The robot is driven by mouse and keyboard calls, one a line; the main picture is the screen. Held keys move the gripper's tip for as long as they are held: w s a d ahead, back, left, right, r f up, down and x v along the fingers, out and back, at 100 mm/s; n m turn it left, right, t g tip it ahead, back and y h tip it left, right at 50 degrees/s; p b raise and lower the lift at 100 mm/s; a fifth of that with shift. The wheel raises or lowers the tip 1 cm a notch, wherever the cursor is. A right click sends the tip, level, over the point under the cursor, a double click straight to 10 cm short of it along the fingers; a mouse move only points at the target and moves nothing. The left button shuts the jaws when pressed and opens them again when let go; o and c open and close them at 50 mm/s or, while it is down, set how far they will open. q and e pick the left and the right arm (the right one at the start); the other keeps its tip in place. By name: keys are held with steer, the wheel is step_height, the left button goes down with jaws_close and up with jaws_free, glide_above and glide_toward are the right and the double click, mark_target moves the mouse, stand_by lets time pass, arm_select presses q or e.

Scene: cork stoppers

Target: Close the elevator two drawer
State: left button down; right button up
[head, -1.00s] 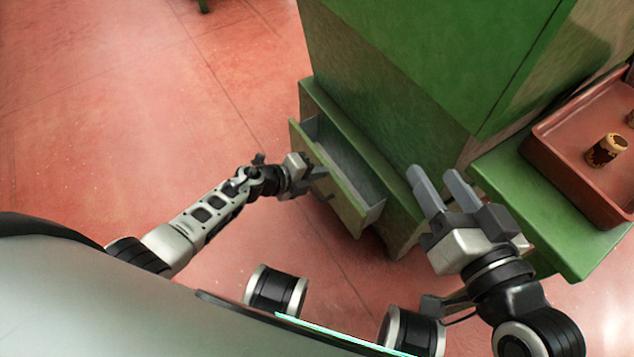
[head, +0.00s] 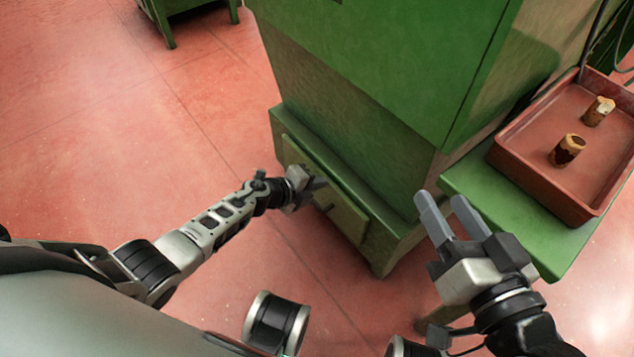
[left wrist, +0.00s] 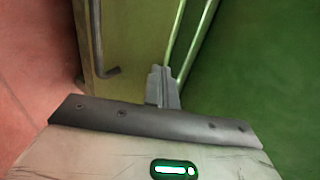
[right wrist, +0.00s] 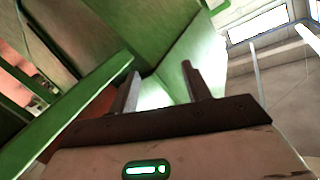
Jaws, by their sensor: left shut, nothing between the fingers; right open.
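The drawer (head: 340,211) is low in the base of the green cabinet (head: 375,70). Its front sits nearly flush with the cabinet base, with only a narrow gap along its top edge. My left gripper (head: 320,184) is shut and empty, at the drawer front near its upper left part. In the left wrist view, the shut fingers (left wrist: 162,88) are by the top edge of the drawer front (left wrist: 125,45), beside a bent metal handle (left wrist: 108,74). My right gripper (head: 440,205) is open and empty, in the air right of the drawer.
A green table (head: 490,205) at the right carries a red tray (head: 515,165) holding two cork stoppers (head: 567,150) (head: 598,110). Green furniture legs (head: 165,35) stand at the back left. The red floor left of the cabinet is clear.

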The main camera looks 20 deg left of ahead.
arm_select(q)
steer(key=s+f+p+v, duration=0.1)
steer(key=p+v, duration=0.4)
steer(key=v, duration=0.8)
steer(key=shift+a+f+p, duration=0.25)
steer(key=shift+a+p, duration=0.15)
arm_select(e)
steer(key=shift+s+d+f+n+g+h, duration=0.25)
steer(key=shift+f+g+h, duration=0.1)
steer(key=shift+f, duration=0.1)
steer(key=shift+s+d+f+n+g+h, duration=0.2)
steer(key=shift+f+n+g+h, duration=0.1)
steer(key=shift+f, duration=0.2)
steer(key=shift+s+d+f+n+g+h, duration=0.25)
steer(key=shift+f+g+h, duration=0.1)
steer(key=shift+f, duration=0.1)
arm_select(q)
steer(key=shift+s, duration=0.1)
